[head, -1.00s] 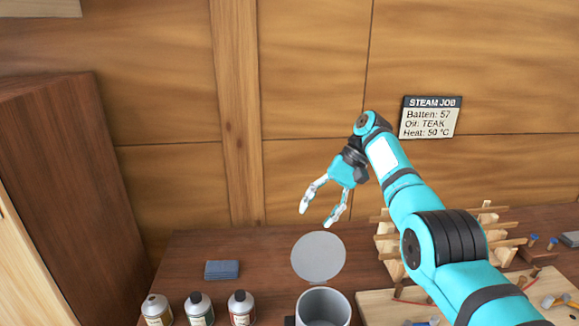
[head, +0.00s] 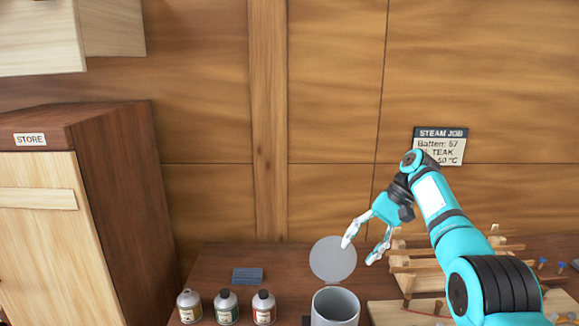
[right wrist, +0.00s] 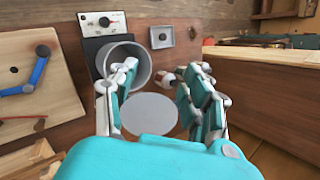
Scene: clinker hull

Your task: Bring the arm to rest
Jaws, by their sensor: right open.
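My right gripper (head: 367,246) is open and empty in the head view. It hangs in the air above the workbench, close to the round grey lid (head: 333,260) and the grey pot (head: 335,307). In the right wrist view, its two fingers stand apart (right wrist: 160,100), with the grey disc of the lid (right wrist: 150,113) seen between them. The open pot (right wrist: 128,66) shows behind the left finger there. My left gripper is not in either view.
Three bottles (head: 227,306) and a blue folded cloth (head: 247,275) are on the bench (head: 215,262). A wooden rack (head: 420,268) stands under my right arm. A tall store cupboard (head: 40,230) is at left. A sign (head: 440,146) on the wall is partly covered by my arm.

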